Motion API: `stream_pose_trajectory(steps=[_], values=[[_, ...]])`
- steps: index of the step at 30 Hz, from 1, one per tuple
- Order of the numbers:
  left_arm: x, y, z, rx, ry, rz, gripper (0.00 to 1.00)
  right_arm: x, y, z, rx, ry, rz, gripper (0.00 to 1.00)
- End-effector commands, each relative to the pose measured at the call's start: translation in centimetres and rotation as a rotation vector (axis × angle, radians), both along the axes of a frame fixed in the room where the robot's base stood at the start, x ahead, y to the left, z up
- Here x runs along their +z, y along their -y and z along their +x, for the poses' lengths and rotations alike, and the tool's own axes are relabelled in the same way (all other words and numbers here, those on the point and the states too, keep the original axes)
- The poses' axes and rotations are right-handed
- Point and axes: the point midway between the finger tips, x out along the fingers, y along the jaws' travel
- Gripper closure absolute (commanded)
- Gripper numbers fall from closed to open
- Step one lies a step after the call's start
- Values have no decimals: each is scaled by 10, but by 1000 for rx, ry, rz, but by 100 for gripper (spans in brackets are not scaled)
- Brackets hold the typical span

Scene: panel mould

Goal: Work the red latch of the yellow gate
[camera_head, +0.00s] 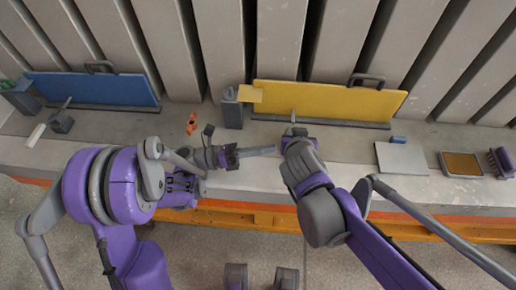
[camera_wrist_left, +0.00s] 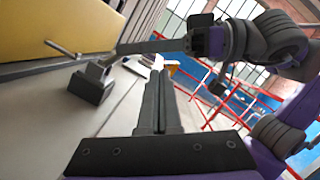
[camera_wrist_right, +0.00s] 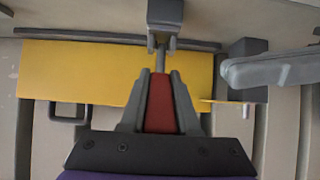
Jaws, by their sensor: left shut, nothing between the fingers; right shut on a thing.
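The yellow gate (camera_head: 330,100) stands upright at the back, with its base in a dark rail. In the right wrist view the red latch (camera_wrist_right: 160,105) lies between the fingers of my right gripper (camera_wrist_right: 158,98), which is shut on it. The latch's grey block (camera_wrist_right: 165,12) and thin rod sit in front of the gate; the block (camera_wrist_left: 90,86) also shows in the left wrist view. In the head view my right gripper (camera_head: 294,134) hides the latch. My left gripper (camera_head: 272,150) is shut and empty, to the left of the right one, its fingers pointing right.
A grey post (camera_head: 232,112) with a yellow plate (camera_head: 250,94) stands at the gate's left end. A blue gate (camera_head: 92,89) with its own latch block (camera_head: 62,123) is farther left. A small orange thing (camera_head: 192,123), a pale plate (camera_head: 401,158) and a brown-topped tray (camera_head: 441,174) lie on the ledge.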

Motion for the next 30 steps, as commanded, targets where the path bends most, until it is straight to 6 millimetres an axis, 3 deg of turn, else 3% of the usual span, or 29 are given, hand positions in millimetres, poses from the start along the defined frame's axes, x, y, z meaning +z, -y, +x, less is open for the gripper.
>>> stream_pose_trajectory(steps=[3,10,23,30], values=[[5,23,2,-5,0,0,100,-2,0,-1,-2,-4,1,100],[10,48,7,-2,1,1,100,-1,0,-1,-2,-4,1,100],[11,52,8,1,0,2,100,-1,0,-1,-2,-4,1,100],[23,52,17,2,-60,-2,100,-2,0,-1,-2,-4,1,100]])
